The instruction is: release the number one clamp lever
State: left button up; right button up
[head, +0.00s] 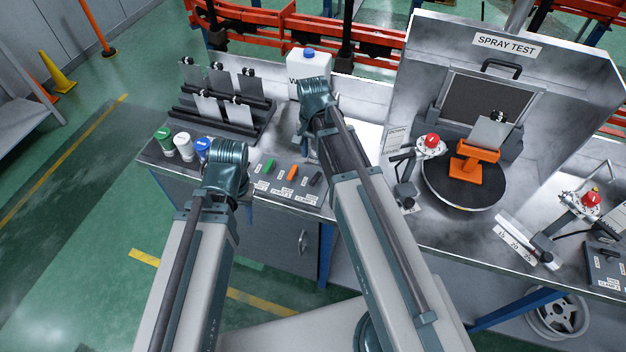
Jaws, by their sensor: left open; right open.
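A clamp-like fixture with a red knob (432,141) stands left of the turntable, with a small upright lever (405,192) near it. A second red-knobbed fixture (590,199) with a bent metal handle (607,170) stands at the right. I cannot read a number one on either. My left gripper (225,165) is at the bench's front left, near the coloured caps, its fingers mostly hidden by the wrist. My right gripper (309,130) is above the bench by the white container, its fingers largely hidden. Both are open, and no held thing shows.
The spray booth (570,95) holds an orange stand (475,165) with a grey plate on a black turntable (440,190). A rack of grey plates (225,110), capped bottles (183,147) and a white container (308,70) crowd the left bench.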

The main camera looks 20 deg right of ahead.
aim_at(313, 181)
notch_tip(313, 181, down, 12)
jog(key=b, duration=1)
jog(key=shift+r+b, duration=0.25)
jog(key=shift+b, duration=0.05)
grip_shut()
